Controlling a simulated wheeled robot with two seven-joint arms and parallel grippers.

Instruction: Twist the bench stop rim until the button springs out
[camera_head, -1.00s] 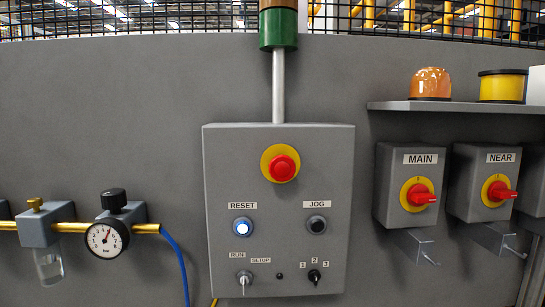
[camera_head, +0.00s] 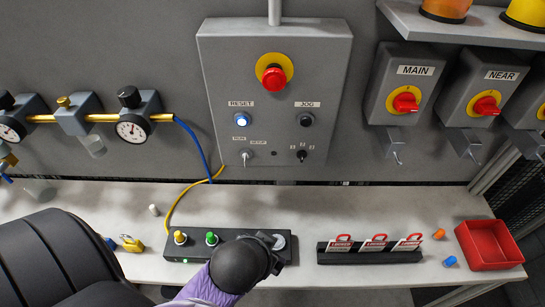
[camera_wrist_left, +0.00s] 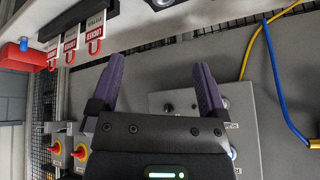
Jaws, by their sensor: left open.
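A long black switch box (camera_head: 215,247) lies on the bench, with a yellow knob (camera_head: 180,237) and a green knob (camera_head: 212,238). At its right end a light grey round rim (camera_head: 279,241) shows partly behind my left wrist; its centre is hidden. I cannot tell whether its button is in or out. A round part also shows at the top edge of the left wrist view (camera_wrist_left: 160,3). My left gripper (camera_wrist_left: 157,65) is open, with nothing between its purple fingers. In the head view my wrist hides the fingers. My right gripper is not in view.
A wall panel (camera_head: 275,110) carries a red mushroom button (camera_head: 273,77) on a yellow ring. Red LOCKED tags stand in a black rack (camera_head: 370,256) right of the box. A red bin (camera_head: 488,244) is at the right. Open bench (camera_head: 330,205) lies behind.

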